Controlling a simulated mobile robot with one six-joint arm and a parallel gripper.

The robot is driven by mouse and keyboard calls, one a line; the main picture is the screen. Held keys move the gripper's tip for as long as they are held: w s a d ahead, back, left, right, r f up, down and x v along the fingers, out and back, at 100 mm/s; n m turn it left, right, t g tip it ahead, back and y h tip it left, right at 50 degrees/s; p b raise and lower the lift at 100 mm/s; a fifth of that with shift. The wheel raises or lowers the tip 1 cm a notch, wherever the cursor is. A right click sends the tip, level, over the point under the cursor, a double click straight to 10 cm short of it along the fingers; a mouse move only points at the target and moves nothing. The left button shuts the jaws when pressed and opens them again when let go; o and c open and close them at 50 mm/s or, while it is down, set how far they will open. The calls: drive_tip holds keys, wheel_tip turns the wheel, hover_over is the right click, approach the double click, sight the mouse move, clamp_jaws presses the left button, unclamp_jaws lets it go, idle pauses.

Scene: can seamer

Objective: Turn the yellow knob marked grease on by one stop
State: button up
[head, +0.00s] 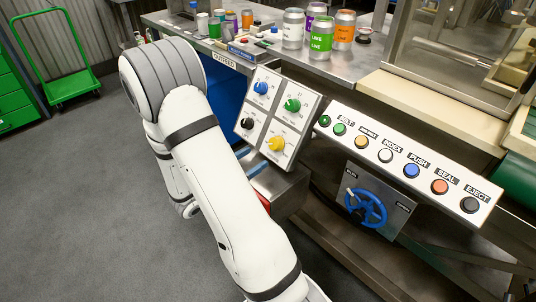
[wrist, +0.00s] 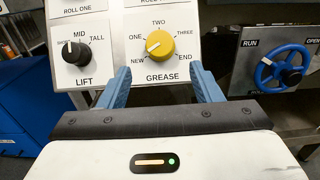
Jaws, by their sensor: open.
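The yellow knob (wrist: 160,44) marked GREASE sits on a white panel (wrist: 185,12). Its scale reads NEW, ONE, TWO, THREE, END. Its white pointer is turned to the lower left and appears to point toward NEW. In the head view the yellow knob (head: 276,144) is at the lower right of the tilted knob panel. My gripper (wrist: 160,70) is open and empty, its blue fingers at the left and right below the knob, apart from it in the picture. How far the fingertips are from the panel I cannot tell. In the head view my arm hides most of the gripper.
A black LIFT knob (wrist: 76,51) is left of the yellow one. Blue (head: 261,88) and green (head: 292,105) knobs sit above. A button panel (head: 400,165) and a blue handwheel (head: 366,208) are to the right. Cans (head: 321,38) stand on the bench behind.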

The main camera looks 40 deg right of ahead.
sight(270, 144)
drive_tip(key=d, duration=0.7)
drive_tip(key=shift+w+d+b, duration=0.3)
drive_tip(key=shift+b, duration=0.05)
drive_tip(key=shift+c, duration=0.2)
drive_tip(key=c, duration=0.9)
drive_tip(key=shift+a, duration=0.3)
drive_tip(key=shift+c, duration=0.4)
drive_tip(key=shift+d, duration=0.15)
drive_tip(key=shift+d+m+g+b, duration=0.1)
drive_tip(key=shift+m+g+b, duration=0.2)
drive_tip(key=shift+m+g, duration=0.3)
drive_tip(key=m+g, duration=0.1)
drive_tip(key=m, duration=0.1)
drive_tip(key=m+g+b, duration=0.1)
drive_tip(key=m, duration=0.1)
drive_tip(key=m+g+b, duration=0.1)
drive_tip(key=m, duration=0.1)
drive_tip(key=shift+w+m+y, duration=0.3)
drive_tip(key=shift+w+y, duration=0.05)
drive_tip(key=shift+y, duration=0.05)
drive_tip(key=m+g+y, duration=0.1)
drive_tip(key=m, duration=0.1)
drive_tip(key=m+g+b, duration=0.1)
drive_tip(key=m, duration=0.2)
drive_tip(key=m+g+y+b, duration=0.1)
drive_tip(key=m, duration=0.1)
drive_tip(key=shift+w+d+r+y, duration=0.15)
drive_tip(key=shift+w+r+y, duration=0.1)
drive_tip(key=shift+r+y, duration=0.05)
drive_tip(key=shift+m, duration=0.3)
